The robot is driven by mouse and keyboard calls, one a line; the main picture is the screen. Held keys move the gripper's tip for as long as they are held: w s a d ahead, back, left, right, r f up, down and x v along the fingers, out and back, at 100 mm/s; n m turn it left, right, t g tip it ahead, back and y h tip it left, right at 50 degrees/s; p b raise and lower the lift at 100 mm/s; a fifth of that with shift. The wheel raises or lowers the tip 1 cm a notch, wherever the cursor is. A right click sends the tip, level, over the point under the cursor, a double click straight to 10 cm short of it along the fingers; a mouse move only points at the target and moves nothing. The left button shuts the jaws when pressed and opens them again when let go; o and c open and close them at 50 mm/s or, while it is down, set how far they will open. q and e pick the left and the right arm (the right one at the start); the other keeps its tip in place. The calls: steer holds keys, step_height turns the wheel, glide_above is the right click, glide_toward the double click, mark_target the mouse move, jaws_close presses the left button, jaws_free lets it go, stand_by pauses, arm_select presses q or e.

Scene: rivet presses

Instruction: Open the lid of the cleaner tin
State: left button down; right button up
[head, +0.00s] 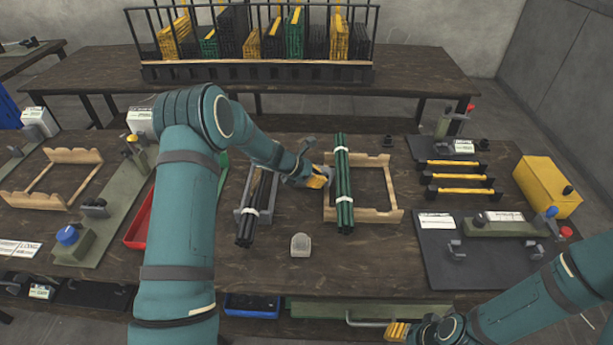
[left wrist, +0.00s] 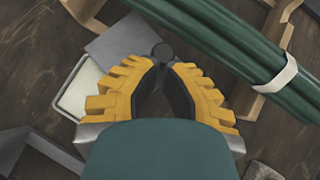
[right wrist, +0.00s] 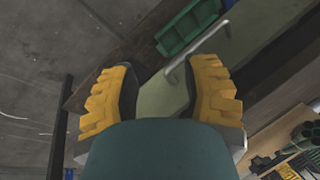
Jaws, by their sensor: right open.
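The cleaner tin (left wrist: 62,103) shows in the left wrist view as a small pale-rimmed box with a cream inside partly uncovered. Its flat grey lid (left wrist: 122,42) lies askew over the far part of the opening. A dark round knob (left wrist: 163,51) sits at the lid's right side. My left gripper (left wrist: 163,66) has its yellow fingertips close together on either side of this knob and looks shut on it. In the head view my left gripper (head: 319,181) hides most of the tin. My right gripper (right wrist: 165,80) is open and empty, low at the table's front.
A bundle of green tubes (head: 344,185) on a wooden rack (head: 385,215) stands just right of my left gripper. Black tubes (head: 258,210) in a grey holder lie to its left. A small grey block (head: 300,245) is in front. Bare table lies around the block.

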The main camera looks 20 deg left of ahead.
arm_select(q)
steer(key=shift+w+d, duration=0.3)
steer(key=shift+d, duration=0.3)
arm_select(e)
steer(key=shift+r, duration=0.2)
arm_select(q)
steer(key=shift+a, duration=0.15)
